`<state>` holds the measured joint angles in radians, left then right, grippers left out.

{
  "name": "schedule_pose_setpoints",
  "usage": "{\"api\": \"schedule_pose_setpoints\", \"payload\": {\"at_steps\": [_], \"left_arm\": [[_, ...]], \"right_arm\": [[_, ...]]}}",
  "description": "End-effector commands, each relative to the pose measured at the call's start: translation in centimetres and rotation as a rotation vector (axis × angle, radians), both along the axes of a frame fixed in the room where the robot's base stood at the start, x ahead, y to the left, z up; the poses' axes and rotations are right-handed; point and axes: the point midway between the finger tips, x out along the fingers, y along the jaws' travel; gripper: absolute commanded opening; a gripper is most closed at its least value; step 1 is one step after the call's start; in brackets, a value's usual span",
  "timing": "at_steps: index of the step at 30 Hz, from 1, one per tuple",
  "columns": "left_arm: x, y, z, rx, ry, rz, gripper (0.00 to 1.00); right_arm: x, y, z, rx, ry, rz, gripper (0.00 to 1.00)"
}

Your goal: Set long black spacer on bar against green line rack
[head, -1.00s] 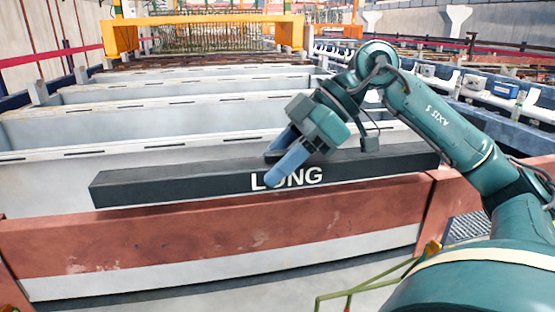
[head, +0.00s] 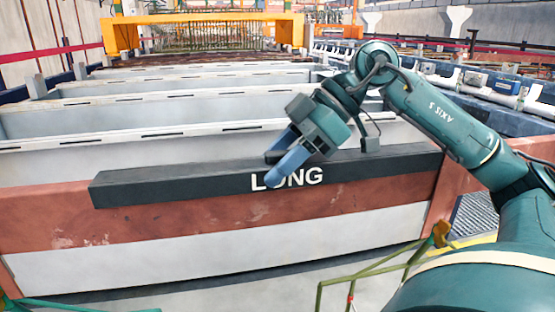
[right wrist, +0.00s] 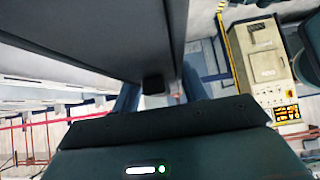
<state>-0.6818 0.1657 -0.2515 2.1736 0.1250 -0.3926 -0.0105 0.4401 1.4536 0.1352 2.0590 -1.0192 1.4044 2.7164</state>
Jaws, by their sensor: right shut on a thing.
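The long black spacer (head: 210,183), marked LONG in white, is held lengthwise and nearly level in the head view. My right gripper (head: 281,163) is shut on it near its middle, with blue fingers over its top and front. In the right wrist view the spacer (right wrist: 120,42) is a dark slab between the fingers (right wrist: 158,95). In the head view the spacer overlaps a red-brown beam (head: 200,226); I cannot tell whether they touch. I cannot pick out the green line rack or its bar with certainty. My left gripper is not in view.
Pale open tanks (head: 60,180) run back in rows behind the beam. An orange gantry (head: 200,35) stands at the far end. A yellow-green railing (head: 370,275) is at lower right. A control panel (right wrist: 268,65) shows in the right wrist view.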

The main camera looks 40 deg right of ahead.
Motion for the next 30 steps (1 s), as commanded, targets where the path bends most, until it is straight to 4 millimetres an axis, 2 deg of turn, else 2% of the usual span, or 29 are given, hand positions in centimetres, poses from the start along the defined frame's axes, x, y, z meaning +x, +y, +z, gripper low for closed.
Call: {"api": "schedule_pose_setpoints", "payload": {"at_steps": [4,5,13,23,26,30], "left_arm": [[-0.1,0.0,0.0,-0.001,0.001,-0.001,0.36],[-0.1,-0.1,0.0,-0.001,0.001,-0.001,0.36],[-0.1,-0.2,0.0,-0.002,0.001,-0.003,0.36],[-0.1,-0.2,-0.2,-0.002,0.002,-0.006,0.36],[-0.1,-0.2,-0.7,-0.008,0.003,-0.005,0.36],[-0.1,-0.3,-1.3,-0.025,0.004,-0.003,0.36]], "right_arm": [[0.0,0.0,0.1,0.001,-0.001,-0.001,0.16],[0.0,0.0,0.1,0.001,-0.001,-0.001,0.45],[0.0,0.0,0.0,0.0,-0.001,-0.001,0.67],[-0.1,-0.3,0.2,-0.001,0.0,-0.002,0.69],[-0.5,-1.1,0.9,-0.002,-0.001,-0.005,0.69],[-1.4,-2.9,2.9,-0.002,-0.004,-0.006,0.69]]}}
